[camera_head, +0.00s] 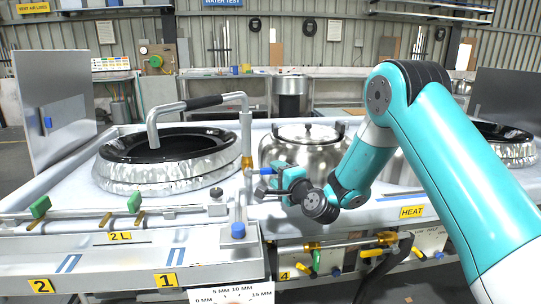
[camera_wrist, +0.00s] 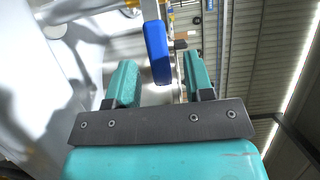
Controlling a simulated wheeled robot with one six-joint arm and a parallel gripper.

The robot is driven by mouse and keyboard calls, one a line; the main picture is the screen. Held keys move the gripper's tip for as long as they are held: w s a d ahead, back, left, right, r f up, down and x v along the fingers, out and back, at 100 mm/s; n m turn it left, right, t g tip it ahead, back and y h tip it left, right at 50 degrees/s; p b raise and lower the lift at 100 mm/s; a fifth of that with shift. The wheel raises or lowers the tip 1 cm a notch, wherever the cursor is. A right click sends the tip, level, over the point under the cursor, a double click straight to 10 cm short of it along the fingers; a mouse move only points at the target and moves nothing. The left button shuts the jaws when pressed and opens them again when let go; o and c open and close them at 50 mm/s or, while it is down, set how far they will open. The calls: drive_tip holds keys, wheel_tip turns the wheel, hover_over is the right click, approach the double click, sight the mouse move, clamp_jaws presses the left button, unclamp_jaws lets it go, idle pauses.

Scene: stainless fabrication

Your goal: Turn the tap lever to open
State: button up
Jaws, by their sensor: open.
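The tap (camera_head: 246,135) is a steel upright pipe with a spout reaching left over a dark-rimmed pot, its grip sleeved in black. A brass valve (camera_head: 247,162) sits on the pipe. A blue lever handle (camera_head: 267,171) extends from it to the right. My gripper (camera_head: 267,181) is at this lever, right of the pipe. In the wrist view the blue lever (camera_wrist: 157,52) shows between the lines of the two teal fingers (camera_wrist: 160,78), nearer the right one in places. The fingers are apart. I cannot tell whether either touches the lever.
A steel kettle-shaped vessel (camera_head: 305,145) stands close behind my gripper. The large pot (camera_head: 165,175) stands left of the tap. Yellow-handled valves (camera_head: 375,252) are along the bench front. A tall steel panel (camera_head: 54,105) stands at the left.

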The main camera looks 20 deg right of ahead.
sight(274, 172)
drive_tip(key=shift+p+x, duration=0.6)
drive_tip(key=shift+x, duration=1.7)
drive_tip(key=shift+c, duration=0.2)
clamp_jaws()
drive_tip(key=shift+a, duration=0.1)
